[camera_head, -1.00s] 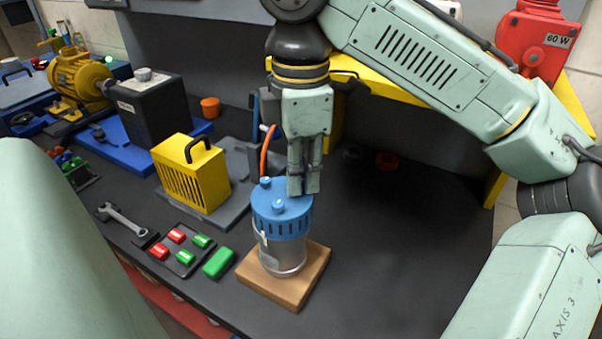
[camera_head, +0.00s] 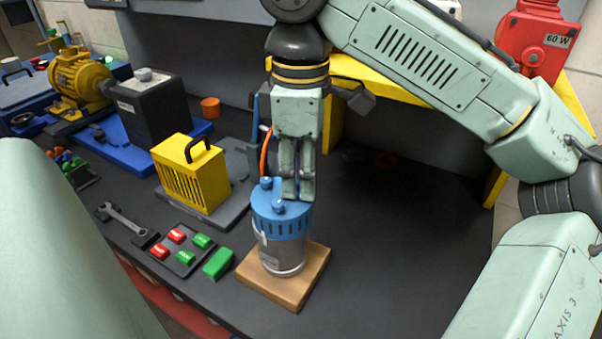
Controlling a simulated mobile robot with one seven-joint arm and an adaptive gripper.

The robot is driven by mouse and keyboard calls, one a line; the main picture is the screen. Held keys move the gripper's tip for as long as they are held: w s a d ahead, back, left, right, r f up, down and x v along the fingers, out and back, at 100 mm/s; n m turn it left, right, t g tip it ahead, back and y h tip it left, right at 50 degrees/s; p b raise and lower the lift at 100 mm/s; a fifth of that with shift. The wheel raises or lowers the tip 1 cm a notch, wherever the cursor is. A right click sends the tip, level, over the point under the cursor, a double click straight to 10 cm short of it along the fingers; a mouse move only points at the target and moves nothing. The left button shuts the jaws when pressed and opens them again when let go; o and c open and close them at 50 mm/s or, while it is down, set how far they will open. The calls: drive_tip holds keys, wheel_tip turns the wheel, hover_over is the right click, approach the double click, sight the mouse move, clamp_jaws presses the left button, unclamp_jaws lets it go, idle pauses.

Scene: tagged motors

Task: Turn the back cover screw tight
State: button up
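The motor (camera_head: 282,258) stands upright on a wooden block, a grey metal cylinder with a blue back cover (camera_head: 280,225) on top. Two blue screw knobs show on the cover, one at the back left (camera_head: 266,184) and one at the front (camera_head: 278,206). My gripper (camera_head: 298,197) points straight down at the right side of the cover, its fingers close together and their tips at the height of the cover top. Any screw beneath or between the fingertips is hidden, and I cannot tell whether they hold one.
The wooden block (camera_head: 312,272) sits near the table's front edge. To the left are a tray of red and green pieces (camera_head: 157,266), a loose green block (camera_head: 218,264), a wrench (camera_head: 125,219) and a yellow box (camera_head: 190,172). The dark tabletop (camera_head: 400,240) on the right is clear.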

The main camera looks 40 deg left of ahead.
drive_tip(key=shift+r, duration=0.1)
drive_tip(key=shift+r, duration=3.4)
